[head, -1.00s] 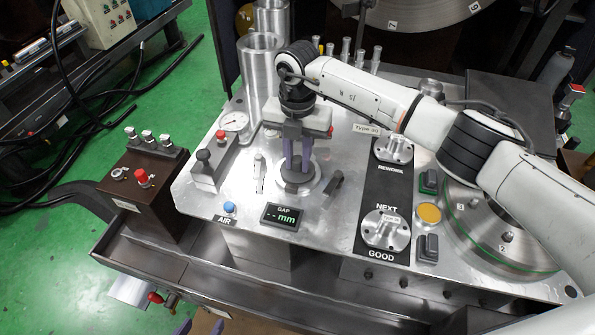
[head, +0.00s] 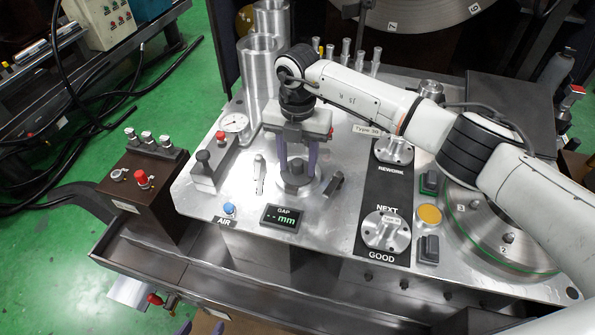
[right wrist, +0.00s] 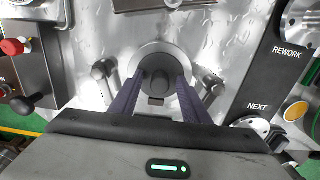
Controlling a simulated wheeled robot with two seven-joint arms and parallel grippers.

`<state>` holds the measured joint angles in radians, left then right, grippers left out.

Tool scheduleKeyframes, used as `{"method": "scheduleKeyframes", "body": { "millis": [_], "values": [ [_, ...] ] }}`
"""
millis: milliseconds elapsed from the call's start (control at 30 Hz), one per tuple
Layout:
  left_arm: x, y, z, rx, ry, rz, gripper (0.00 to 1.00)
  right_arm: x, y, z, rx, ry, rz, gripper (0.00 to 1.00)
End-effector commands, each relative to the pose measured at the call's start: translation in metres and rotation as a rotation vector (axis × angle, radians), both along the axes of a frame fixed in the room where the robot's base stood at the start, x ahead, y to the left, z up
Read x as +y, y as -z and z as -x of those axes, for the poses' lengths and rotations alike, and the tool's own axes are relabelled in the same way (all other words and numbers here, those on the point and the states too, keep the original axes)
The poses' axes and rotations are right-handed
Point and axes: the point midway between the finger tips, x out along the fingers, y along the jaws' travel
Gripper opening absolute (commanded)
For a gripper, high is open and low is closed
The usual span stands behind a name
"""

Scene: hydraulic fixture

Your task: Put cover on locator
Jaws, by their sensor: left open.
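The dark round cover (head: 295,182), with a raised knob, sits on the silver ring of the locator (head: 318,188) in the middle of the steel plate. In the right wrist view the cover (right wrist: 157,72) lies within the locator's bright ring (right wrist: 181,60). My right gripper (head: 298,171) points down over the cover, its purple fingers spread on either side of the knob and apart from it. Whether the cover is fully seated cannot be told. My left gripper (head: 199,328) is open and empty at the bottom edge, only its fingertips showing.
Clamp levers (head: 259,172) and (head: 333,184) stand left and right of the locator. A GAP display (head: 283,217) and blue AIR button (head: 229,208) are in front. The GOOD/REWORK strip (head: 377,205) is to the right, a tall steel cylinder (head: 261,75) behind.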

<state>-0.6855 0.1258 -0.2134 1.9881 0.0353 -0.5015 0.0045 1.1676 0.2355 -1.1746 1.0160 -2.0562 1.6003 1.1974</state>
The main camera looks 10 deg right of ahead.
Motion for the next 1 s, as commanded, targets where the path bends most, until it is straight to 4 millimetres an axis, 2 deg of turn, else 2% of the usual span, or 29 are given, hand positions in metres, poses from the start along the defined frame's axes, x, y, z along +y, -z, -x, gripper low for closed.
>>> {"method": "scheduleKeyframes", "body": {
  "millis": [333,500,800,1000],
  "values": [
    [0.000,0.000,0.001,0.002,0.003,-0.002,0.48,0.000,0.000,0.000,0.000,0.000,0.000,0.42],
    [-0.002,-0.010,-0.003,-0.011,0.004,0.002,0.48,-0.001,-0.031,-0.001,-0.004,-0.001,0.000,0.42],
    [-0.002,-0.008,-0.002,-0.006,0.004,0.001,0.48,0.000,-0.087,-0.001,-0.002,-0.001,0.000,0.42],
    [-0.002,-0.007,-0.001,-0.003,0.005,0.001,0.48,0.000,-0.102,0.000,-0.001,0.000,0.000,0.42]
  ]
}}
